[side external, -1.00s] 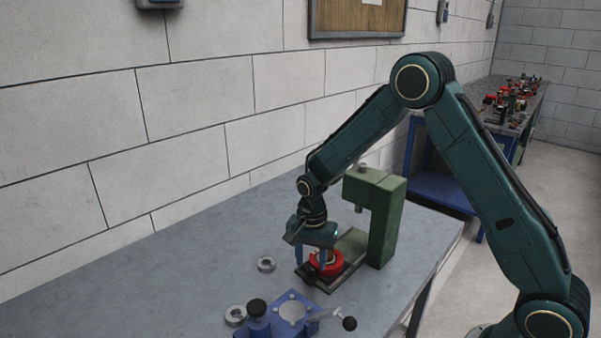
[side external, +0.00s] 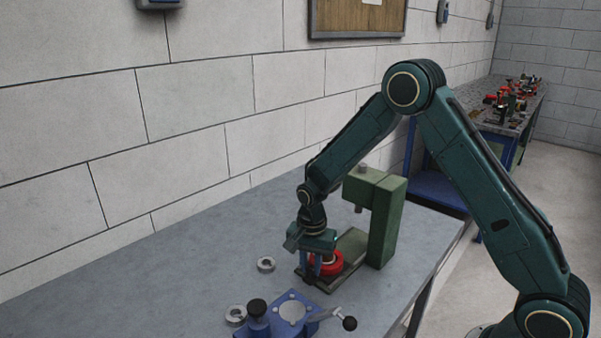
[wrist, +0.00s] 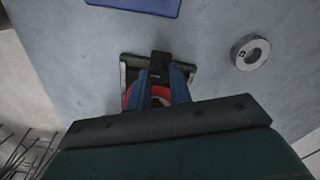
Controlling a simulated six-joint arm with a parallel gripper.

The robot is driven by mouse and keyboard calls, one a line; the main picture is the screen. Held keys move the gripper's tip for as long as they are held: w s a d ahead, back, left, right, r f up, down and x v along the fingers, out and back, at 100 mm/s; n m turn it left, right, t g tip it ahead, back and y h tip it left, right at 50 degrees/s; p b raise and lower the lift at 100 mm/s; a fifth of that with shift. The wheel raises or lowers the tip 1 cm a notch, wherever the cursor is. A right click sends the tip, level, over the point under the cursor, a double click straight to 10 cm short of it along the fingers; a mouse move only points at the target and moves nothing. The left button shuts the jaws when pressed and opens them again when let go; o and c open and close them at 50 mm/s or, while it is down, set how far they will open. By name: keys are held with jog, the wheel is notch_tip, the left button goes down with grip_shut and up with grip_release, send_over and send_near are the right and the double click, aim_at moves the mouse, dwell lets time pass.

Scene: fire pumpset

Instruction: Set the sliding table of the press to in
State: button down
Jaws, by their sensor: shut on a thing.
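The green press (side external: 387,225) stands on the bench, with its ram (side external: 359,205) above its bed (side external: 350,246). At the bed's front end, away from the column, is the sliding table, carrying a round red part (side external: 328,262). The red part also shows in the wrist view (wrist: 161,92), between my fingers and partly hidden. My gripper (side external: 311,272) points down at the front of the table. In the wrist view, its two blue fingers are shut on the table's dark block-like handle (wrist: 160,62). Much of the sliding table is hidden by the gripper.
A blue fixture (side external: 292,312) with a lever and black knob stands in front of the press. Two grey metal rings (side external: 266,264) (side external: 236,315) lie on the bench to the left. The bench surface (side external: 150,285) further left is clear. The wall runs behind.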

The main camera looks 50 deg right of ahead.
jog(key=d, duration=0.9)
jog(key=shift+d, duration=0.35)
jog(key=c, duration=1.3)
grip_release()
jog(key=shift+o, duration=0.2)
notch_tip(320, 180, up, 14)
jog(key=shift+f, duration=0.1)
